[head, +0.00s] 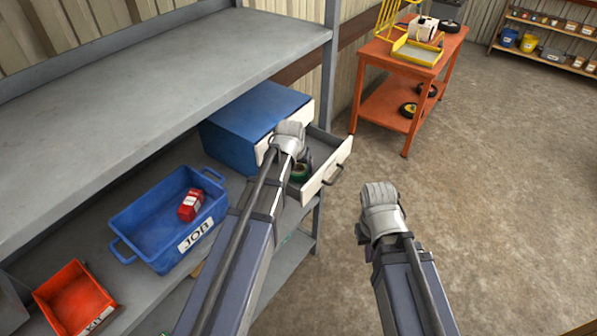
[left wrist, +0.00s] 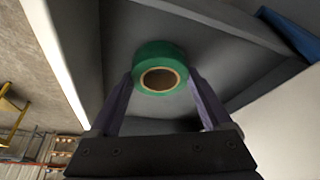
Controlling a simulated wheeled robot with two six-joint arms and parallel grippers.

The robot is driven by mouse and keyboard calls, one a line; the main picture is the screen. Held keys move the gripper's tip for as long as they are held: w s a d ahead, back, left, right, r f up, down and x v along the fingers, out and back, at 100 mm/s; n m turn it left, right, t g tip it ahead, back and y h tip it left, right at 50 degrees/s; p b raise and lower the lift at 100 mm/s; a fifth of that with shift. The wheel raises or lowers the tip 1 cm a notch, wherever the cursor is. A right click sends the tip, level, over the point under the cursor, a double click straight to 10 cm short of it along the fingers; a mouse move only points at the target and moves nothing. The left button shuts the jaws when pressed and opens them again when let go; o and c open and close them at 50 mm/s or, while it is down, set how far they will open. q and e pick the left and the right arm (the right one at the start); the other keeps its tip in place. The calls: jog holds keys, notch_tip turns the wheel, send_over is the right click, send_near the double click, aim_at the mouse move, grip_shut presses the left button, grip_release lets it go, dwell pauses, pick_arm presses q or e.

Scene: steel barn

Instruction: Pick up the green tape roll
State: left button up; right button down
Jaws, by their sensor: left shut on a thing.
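The green tape roll (left wrist: 150,58) has a brown cardboard core and sits between the two fingers of my left gripper (left wrist: 160,85) in the left wrist view. The fingers press on its sides. In the head view the roll (head: 299,172) shows partly, inside the open drawer (head: 322,150), with my left gripper (head: 302,160) and wrist hiding much of it. I cannot tell whether the roll still touches the drawer floor. My right gripper (head: 365,232) is over the floor right of the drawer; its fingers are barely visible.
The blue drawer cabinet (head: 250,112) stands on the grey shelf, beneath an upper shelf board (head: 150,90). A blue JOB bin (head: 150,222) holds a red item (head: 190,205). A red bin (head: 75,300) is at lower left. An orange cart (head: 400,100) stands behind; the floor at right is clear.

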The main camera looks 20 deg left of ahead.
pick_arm(q)
jog(key=shift+r, duration=0.1)
jog(key=shift+c, duration=0.3)
notch_tip(320, 180, up, 18)
jog(key=p, duration=1.8)
jog(key=shift+s, duration=0.1)
